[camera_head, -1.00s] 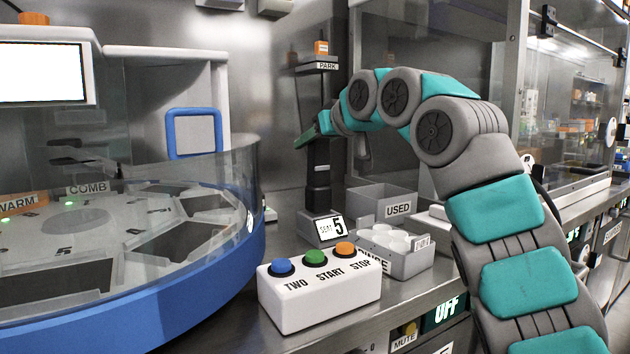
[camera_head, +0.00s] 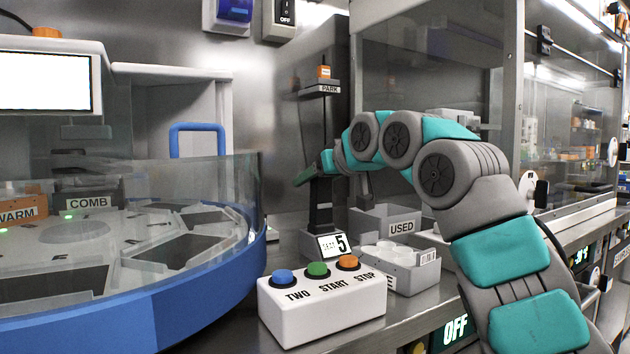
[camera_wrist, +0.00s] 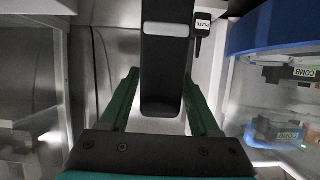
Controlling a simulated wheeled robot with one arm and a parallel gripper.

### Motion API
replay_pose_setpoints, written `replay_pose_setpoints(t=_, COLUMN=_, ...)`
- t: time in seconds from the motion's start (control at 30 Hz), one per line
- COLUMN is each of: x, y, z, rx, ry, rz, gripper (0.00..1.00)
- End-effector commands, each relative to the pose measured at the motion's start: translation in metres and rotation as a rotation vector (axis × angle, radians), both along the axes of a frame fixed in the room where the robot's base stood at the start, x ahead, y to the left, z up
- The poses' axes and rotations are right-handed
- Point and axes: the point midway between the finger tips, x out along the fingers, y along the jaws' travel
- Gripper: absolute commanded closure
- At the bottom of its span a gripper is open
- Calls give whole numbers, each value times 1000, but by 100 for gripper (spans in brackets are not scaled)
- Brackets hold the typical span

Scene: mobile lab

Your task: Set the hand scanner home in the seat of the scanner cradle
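The hand scanner (camera_wrist: 166,75) is a long dark body with a light band, running between the two green fingers of my gripper (camera_wrist: 162,76) in the wrist view. The fingertips lie against its sides, and it looks gripped. In the head view the scanner (camera_head: 321,200) is upright and dark below my gripper (camera_head: 306,176). Its lower end is at the cradle (camera_head: 312,243), the base behind the sign marked 5. The seat itself is hidden, so I cannot tell how deep the scanner sits.
A white button box (camera_head: 320,311) stands in front of the cradle. A grey USED bin (camera_head: 365,221) and a tray of white cups (camera_head: 415,275) stand to the right. The round blue-rimmed machine (camera_head: 215,305) is close on the left. A PARK post (camera_head: 318,90) rises behind.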

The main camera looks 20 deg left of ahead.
Motion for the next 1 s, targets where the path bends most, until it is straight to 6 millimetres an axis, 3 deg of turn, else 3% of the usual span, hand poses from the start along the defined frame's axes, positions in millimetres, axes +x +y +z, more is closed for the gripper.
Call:
replay_pose_setpoints(t=0.1, x=0, y=0, z=0, rx=0, ry=0, rz=0, gripper=26)
replay_pose_setpoints(t=0.47, x=-2, y=-3, z=4, rx=1, ry=-2, rz=0, gripper=26)
replay_pose_setpoints(t=1.0, x=-57, y=-67, z=41, rx=2, ry=-6, rz=0, gripper=26)
